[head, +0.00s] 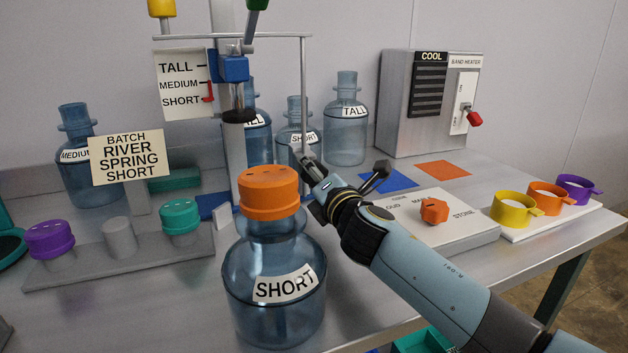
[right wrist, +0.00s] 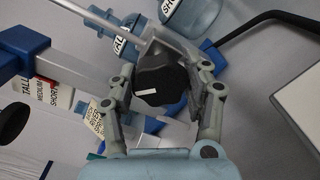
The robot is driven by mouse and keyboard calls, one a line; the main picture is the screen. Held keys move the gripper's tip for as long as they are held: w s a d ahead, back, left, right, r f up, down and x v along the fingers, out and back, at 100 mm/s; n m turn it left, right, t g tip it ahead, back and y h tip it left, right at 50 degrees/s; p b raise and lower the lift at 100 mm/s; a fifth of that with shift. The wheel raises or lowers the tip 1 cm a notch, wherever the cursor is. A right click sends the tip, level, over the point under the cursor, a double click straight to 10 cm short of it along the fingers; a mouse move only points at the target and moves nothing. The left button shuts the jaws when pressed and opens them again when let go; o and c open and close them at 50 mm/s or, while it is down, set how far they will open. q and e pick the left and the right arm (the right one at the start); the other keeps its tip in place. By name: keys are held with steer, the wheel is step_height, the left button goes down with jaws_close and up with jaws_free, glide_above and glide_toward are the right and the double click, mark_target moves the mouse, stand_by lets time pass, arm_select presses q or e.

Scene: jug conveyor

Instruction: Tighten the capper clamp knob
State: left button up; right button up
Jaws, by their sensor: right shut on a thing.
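My right gripper (head: 308,168) reaches in from the right beside the capper's thin upright rod. In the right wrist view its two fingers (right wrist: 165,100) are shut on the black clamp knob (right wrist: 155,80), which has a white mark on its face. The gripper hides the knob in the head view. The capper's blue carriage (head: 231,68) is on the grey column, with a black pad (head: 238,116) below it. My left gripper is not in view.
A SHORT jug (head: 275,315) with an orange cap (head: 268,190) stands in front of the capper. More jugs stand behind, including a TALL one (head: 347,130). The selector box (head: 470,232) with its orange knob (head: 434,210) lies right of my arm. A batch sign (head: 127,157) stands left.

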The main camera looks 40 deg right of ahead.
steer(key=m+b, duration=0.2)
steer(key=m, duration=0.3)
steer(key=shift+f+m, duration=0.15)
steer(key=shift+m, duration=0.15)
steer(key=shift+m+b, duration=0.75)
steer(key=shift+m, duration=0.85)
steer(key=o, duration=1.2)
steer(key=shift+s, duration=0.3)
steer(key=v, duration=1.1)
steer(key=shift+s+a, duration=0.2)
